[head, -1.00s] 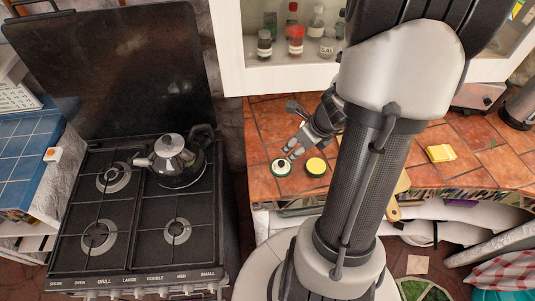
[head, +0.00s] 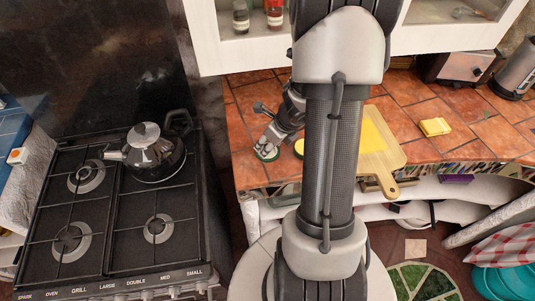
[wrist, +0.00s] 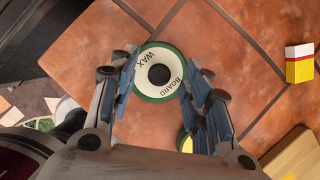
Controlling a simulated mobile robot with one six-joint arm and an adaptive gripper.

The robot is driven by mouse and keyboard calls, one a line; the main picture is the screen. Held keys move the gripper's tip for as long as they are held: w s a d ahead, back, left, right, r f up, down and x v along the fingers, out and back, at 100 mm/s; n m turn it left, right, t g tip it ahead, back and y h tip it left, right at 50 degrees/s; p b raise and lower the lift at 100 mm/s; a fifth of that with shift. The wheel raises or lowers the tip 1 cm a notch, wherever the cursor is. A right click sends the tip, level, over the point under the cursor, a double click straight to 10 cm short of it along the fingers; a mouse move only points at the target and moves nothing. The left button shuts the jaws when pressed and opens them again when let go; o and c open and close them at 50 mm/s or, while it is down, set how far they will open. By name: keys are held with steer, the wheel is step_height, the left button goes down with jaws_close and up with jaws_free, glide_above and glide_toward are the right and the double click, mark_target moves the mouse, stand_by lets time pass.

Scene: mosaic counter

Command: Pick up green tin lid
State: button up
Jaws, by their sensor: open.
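The green tin lid (wrist: 146,57) is round, with a green rim, a white "BOARD WAX" label and a dark centre. It lies on the tiled counter and also shows in the head view (head: 267,155), partly hidden by my gripper. My gripper (wrist: 160,70) is open, with one finger at each side of the lid. I cannot tell whether the fingers touch it. A green tin with yellow contents (wrist: 186,143) is beside the lid, mostly hidden behind the right finger in the wrist view. It also shows in the head view (head: 299,147).
A wooden board (head: 394,160) lies right of my arm, with a yellow block (head: 435,127) beyond it. The stove (head: 112,240) with a kettle (head: 152,158) stands left. A white cabinet (head: 245,52) hangs above the counter. Bare tiles surround the lid's far side.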

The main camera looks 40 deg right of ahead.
steer(key=shift+w+f, duration=0.2)
steer(key=shift+f, duration=0.25)
steer(key=shift+r, duration=0.15)
steer(key=shift+c, duration=0.6)
steer(key=c, duration=0.9)
steer(key=shift+o, duration=0.2)
steer(key=shift+r, duration=0.1)
